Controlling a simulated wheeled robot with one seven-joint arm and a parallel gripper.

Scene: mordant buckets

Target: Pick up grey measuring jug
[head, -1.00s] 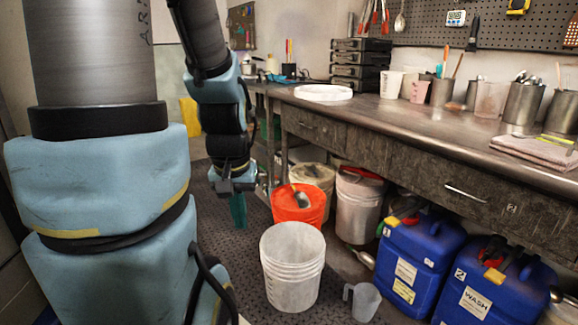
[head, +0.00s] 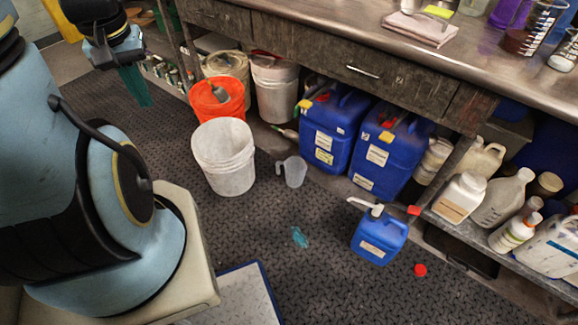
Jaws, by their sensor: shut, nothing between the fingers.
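The grey measuring jug (head: 294,172) stands upright on the dark floor mat in the head view. Its handle points left, toward the white bucket (head: 224,158). It is small and translucent grey. My gripper (head: 136,88) is at the upper left, with teal fingers pointing down. It is shut and empty, well to the left of the jug and apart from it, with the buckets between them in the picture. Nothing hides the jug.
An orange bucket (head: 218,97) stands behind the white one. Blue canisters (head: 334,125) stand under the bench (head: 360,66), behind the jug. Mat around the jug's front is clear.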

